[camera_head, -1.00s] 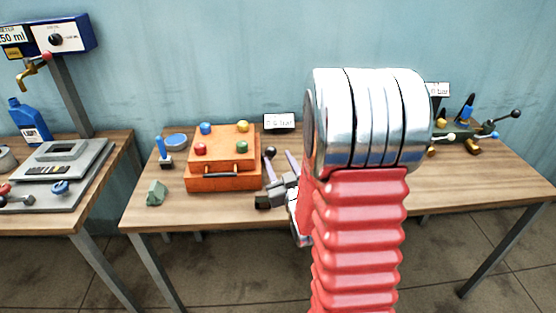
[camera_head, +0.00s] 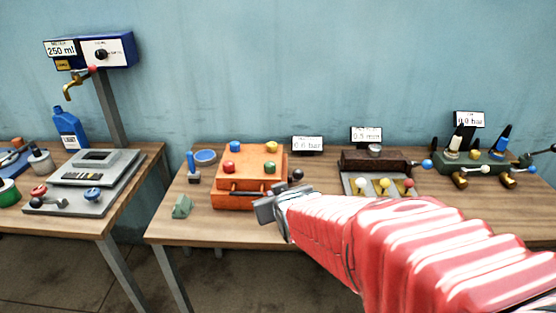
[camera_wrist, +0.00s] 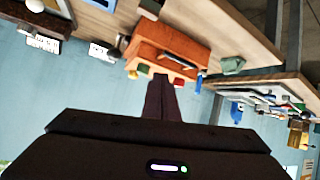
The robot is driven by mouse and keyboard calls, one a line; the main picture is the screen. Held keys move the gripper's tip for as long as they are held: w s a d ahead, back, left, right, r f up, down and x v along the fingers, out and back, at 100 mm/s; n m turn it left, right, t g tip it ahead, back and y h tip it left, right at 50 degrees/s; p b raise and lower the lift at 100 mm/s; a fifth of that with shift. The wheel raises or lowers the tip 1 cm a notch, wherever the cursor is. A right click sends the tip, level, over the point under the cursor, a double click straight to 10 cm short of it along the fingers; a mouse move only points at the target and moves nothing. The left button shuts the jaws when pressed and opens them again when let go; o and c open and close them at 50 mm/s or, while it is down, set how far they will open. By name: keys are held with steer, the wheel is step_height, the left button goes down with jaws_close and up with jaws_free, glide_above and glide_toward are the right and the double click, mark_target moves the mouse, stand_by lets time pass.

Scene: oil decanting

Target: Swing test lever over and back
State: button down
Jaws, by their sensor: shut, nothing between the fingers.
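An orange box (camera_head: 262,165) with coloured knobs on top and a dark front handle stands on the wooden table. A black ball knob (camera_head: 296,175) shows at its right side; its stem is mostly hidden. No label tells me which is the test lever. My gripper (camera_head: 266,207) is at the box's front right corner, below the black knob in the picture. In the wrist view its fingers (camera_wrist: 162,82) are shut and empty, towards the orange box (camera_wrist: 172,50).
Display signs (camera_head: 307,144) stand behind the box. A dark green rig (camera_head: 475,163) with brass taps is at the right. A green block (camera_head: 182,207) sits at the table's front left. A left table holds a grey device (camera_head: 90,175) and a blue bottle (camera_head: 69,129).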

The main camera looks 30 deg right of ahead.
steer(key=s+a+r+g+y, duration=0.1)
steer(key=s+a+g, duration=0.1)
steer(key=s+a, duration=0.4)
steer(key=s+a+r+n+g+y, duration=0.1)
steer(key=s+a+g, duration=0.2)
steer(key=s, duration=1)
steer(key=a, duration=0.3)
steer(key=shift+s+r+y, duration=0.3)
steer(key=shift+s+y, duration=0.05)
steer(key=shift+y, duration=0.05)
steer(key=shift+s, duration=0.1)
